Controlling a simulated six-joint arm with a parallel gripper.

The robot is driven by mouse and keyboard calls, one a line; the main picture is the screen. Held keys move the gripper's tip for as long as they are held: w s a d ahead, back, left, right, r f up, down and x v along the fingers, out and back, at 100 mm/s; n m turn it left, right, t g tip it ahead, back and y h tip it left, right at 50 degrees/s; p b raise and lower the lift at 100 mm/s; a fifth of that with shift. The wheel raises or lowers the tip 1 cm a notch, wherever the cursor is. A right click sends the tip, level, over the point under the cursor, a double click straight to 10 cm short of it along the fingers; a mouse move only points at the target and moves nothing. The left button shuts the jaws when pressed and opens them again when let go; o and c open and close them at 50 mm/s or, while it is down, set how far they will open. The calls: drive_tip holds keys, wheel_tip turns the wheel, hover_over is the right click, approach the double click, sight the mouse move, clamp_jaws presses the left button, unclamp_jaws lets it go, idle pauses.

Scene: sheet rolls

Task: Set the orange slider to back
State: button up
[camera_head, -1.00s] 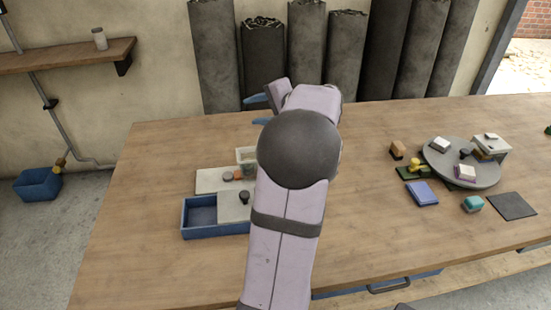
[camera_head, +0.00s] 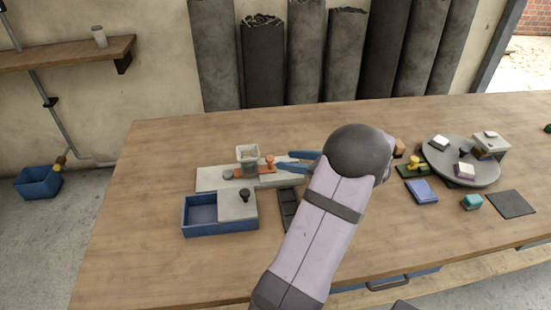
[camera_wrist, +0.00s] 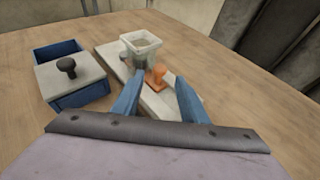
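The orange slider (camera_head: 269,162) has an upright orange knob on a pale flat base (camera_head: 210,181), left of the middle of the table. In the wrist view the orange slider (camera_wrist: 156,76) shows between and beyond my fingertips. My gripper (camera_head: 283,161) has two blue fingers spread apart, pointing left at the slider from its right side. In the wrist view my gripper (camera_wrist: 159,80) is open, with a finger on either side of the slider's line. Whether a finger touches the knob cannot be told. My gripper hides part of the base's right end.
A pale square cup (camera_head: 247,153) stands close behind the slider. A blue box (camera_head: 203,215) with a grey lid (camera_head: 237,206) and dark knob sits in front. A dark tray (camera_head: 287,205) lies beside it. A round turntable (camera_head: 460,165) with blocks stands right.

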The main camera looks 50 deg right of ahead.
sight(271, 158)
drive_tip(key=shift+p+x, duration=0.3)
drive_tip(key=shift+x, duration=2.95)
drive_tip(key=shift+c, duration=0.6)
